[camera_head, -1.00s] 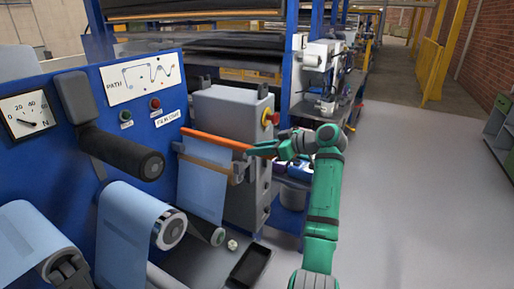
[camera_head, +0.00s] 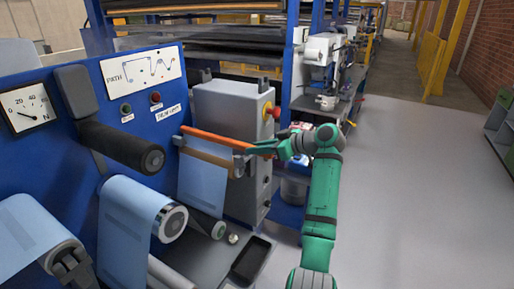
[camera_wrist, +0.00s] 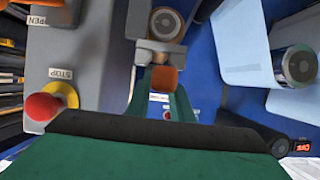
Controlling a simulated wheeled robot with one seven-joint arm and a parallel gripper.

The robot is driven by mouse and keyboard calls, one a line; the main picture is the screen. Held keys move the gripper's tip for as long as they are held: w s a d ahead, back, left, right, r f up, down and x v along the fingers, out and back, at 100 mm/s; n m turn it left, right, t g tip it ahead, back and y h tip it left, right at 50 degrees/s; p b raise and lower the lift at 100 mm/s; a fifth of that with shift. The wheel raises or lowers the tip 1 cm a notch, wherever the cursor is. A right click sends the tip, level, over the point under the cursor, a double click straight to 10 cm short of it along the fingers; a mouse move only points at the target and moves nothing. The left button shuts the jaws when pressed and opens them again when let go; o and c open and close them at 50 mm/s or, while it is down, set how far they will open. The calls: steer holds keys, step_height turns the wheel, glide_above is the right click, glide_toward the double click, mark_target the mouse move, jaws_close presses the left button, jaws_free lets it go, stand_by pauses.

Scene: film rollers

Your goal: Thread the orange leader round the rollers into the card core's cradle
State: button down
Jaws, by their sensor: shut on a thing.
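The orange leader (camera_head: 215,138) is a straight bar with blue film (camera_head: 203,185) hanging below it. My gripper (camera_head: 262,149) is shut on its right end; in the wrist view the orange end (camera_wrist: 163,78) sits between my green fingers. A tan tube-like bar (camera_head: 210,157) lies just below the leader in the head view; I cannot tell whether it is the card core. In the wrist view a brown round end (camera_wrist: 166,22) is just beyond the leader. A black roller (camera_head: 125,147) and a film-wrapped roller (camera_head: 135,220) stand to the left.
A grey control box (camera_head: 235,105) stands close behind the leader, with a red stop button (camera_wrist: 43,105) in the wrist view. A black tray (camera_head: 250,262) lies below. The blue panel (camera_head: 90,90) carries the rollers. Open floor (camera_head: 400,180) is at the right.

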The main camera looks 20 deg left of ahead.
steer(key=shift+f, duration=0.1)
steer(key=shift+w+d+f, duration=0.1)
steer(key=shift+d+f, duration=0.05)
steer(key=shift+f, duration=0.75)
steer(key=shift+f, duration=0.6)
